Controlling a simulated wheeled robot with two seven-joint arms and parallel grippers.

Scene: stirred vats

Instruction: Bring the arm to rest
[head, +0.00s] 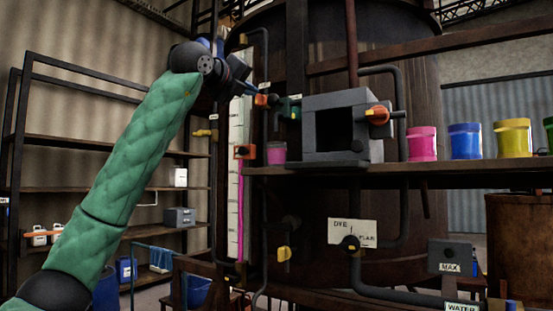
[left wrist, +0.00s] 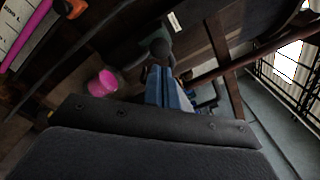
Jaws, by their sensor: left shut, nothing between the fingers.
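My left arm, in a green padded sleeve, rises from the lower left in the head view and bends at a dark joint near the top. My left gripper (head: 262,92) is at the end of it, in front of the big dark vat (head: 405,75) and close to an orange handle (head: 261,100). Whether it touches the handle I cannot tell. In the left wrist view its blue fingers (left wrist: 168,84) are together with nothing between them, near a dark round knob (left wrist: 160,50). My right gripper does not show.
A wooden shelf (head: 450,170) holds a grey box (head: 323,105) with an orange knob (head: 377,115) and pink, blue and yellow pots (head: 513,138). A clear gauge with a magenta column (head: 240,205) stands beside the vat. A rack (head: 75,140) stands at the left.

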